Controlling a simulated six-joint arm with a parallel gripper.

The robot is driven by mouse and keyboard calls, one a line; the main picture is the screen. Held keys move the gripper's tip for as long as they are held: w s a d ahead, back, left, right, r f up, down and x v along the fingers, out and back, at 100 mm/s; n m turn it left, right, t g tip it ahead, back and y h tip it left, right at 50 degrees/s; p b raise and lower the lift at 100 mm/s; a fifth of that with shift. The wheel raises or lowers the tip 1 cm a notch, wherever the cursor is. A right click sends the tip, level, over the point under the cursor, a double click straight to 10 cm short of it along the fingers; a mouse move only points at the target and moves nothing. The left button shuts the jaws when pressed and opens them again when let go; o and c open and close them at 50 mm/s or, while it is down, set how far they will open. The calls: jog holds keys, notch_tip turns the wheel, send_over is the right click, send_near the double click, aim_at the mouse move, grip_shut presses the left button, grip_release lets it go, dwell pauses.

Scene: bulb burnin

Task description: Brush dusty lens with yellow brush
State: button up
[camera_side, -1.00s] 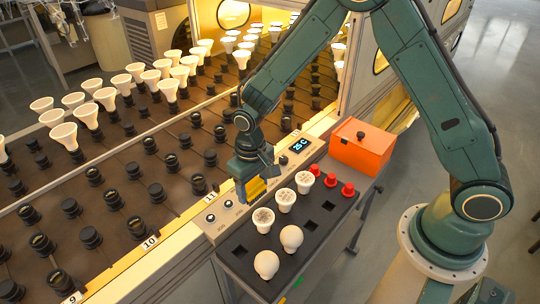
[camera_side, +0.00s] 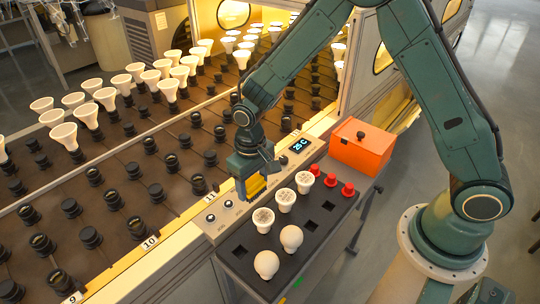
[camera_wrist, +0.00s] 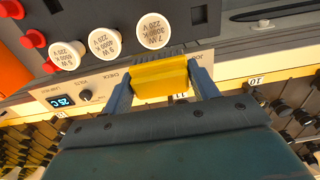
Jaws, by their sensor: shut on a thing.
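My gripper (camera_side: 252,192) is shut on the yellow brush (camera_wrist: 160,80), which also shows between the fingers in the side view (camera_side: 257,186). Its dark bristles point at the nearest lens (camera_wrist: 153,31) in the wrist view and appear close to its edge. I cannot tell if they touch. That lens is a pale round face with printed text; it also shows in the side view (camera_side: 263,216). Two similar printed lenses, a middle one (camera_side: 285,197) and a far one (camera_side: 304,179), stand in line in the black tray (camera_side: 232,248). I cannot clearly tell which is dusty.
Two round white bulbs (camera_side: 267,263) stand at the tray's front. Several red caps (camera_side: 347,189) and an orange box (camera_side: 361,146) are at the far end. A panel with a display (camera_side: 300,145) lies beside the tray. Socket rows (camera_side: 92,238) fill the left.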

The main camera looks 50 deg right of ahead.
aim_at(272, 220)
jog(key=shift+f, duration=3.75)
jog(key=shift+s+d+f, duration=0.1)
jog(key=shift+s+d, duration=0.15)
jog(key=shift+s, duration=1.15)
jog(key=shift+s+d+f, duration=0.1)
jog(key=shift+s+d, duration=0.1)
jog(key=shift+s, duration=1.15)
jog(key=shift+w+a+r, duration=0.1)
jog(key=shift+w+a, duration=0.05)
jog(key=shift+w, duration=0.8)
jog(key=shift+w+a+f, duration=0.1)
jog(key=shift+w+a, duration=0.1)
jog(key=shift+w, duration=0.75)
jog(key=shift+w+a+r, duration=0.1)
jog(key=shift+w+a, duration=0.05)
jog(key=shift+w, duration=0.8)
jog(key=shift+s+r, duration=0.1)
jog(key=shift+r, duration=3.85)
jog(key=shift+d, duration=0.1)
